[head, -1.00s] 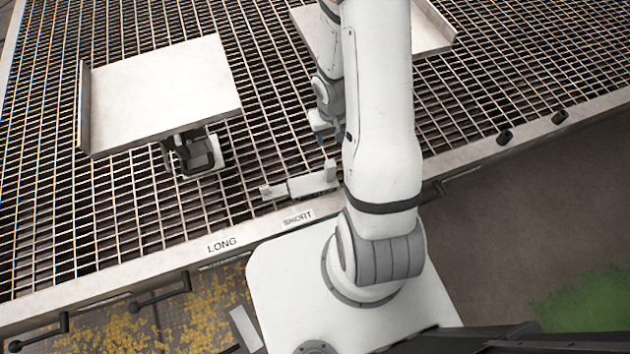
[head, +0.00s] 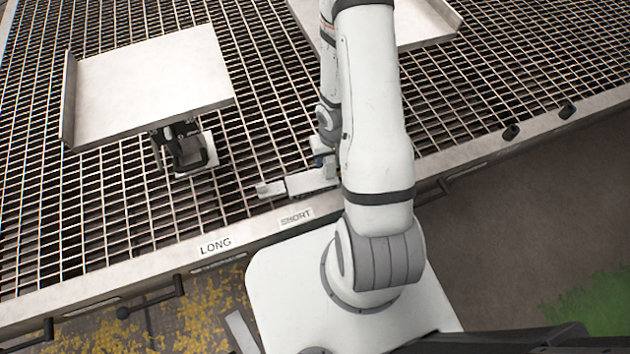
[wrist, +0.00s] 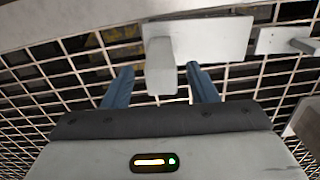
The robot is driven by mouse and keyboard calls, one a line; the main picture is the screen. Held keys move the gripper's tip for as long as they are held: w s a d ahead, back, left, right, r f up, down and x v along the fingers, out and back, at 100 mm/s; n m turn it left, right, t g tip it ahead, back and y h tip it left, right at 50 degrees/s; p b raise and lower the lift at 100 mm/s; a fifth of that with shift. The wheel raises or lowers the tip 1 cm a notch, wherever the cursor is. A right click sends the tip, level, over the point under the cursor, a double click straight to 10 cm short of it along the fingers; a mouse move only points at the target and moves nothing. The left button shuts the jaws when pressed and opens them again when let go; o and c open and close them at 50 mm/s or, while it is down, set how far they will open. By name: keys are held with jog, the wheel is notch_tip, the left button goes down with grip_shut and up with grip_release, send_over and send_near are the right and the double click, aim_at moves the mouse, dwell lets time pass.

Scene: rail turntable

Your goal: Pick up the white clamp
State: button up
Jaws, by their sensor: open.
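The white clamp (head: 310,182) lies on the grating near the table's front edge, beside the SHORT label. In the wrist view it shows as a flat white plate (wrist: 212,40) with a block (wrist: 161,68) standing up at its left end. My gripper (wrist: 160,80) is open, with one blue finger to either side of that block; I cannot tell whether either touches it. In the head view my gripper (head: 325,162) is at the clamp's right end, partly hidden by my arm. A small light piece (head: 270,190) lies at the clamp's left end.
A white tray (head: 150,85) on a dark support with a pale base (head: 195,155) stands to the left. Another white panel (head: 425,22) is behind my arm. The LONG label (head: 215,246) and SHORT label (head: 296,217) are on the front rim. Open grating lies between.

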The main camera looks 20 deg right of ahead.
aim_at(312, 175)
notch_tip(312, 175, down, 4)
jog(key=b, duration=0.3)
jog(key=shift+a, duration=0.15)
jog(key=shift+c, duration=0.5)
grip_shut()
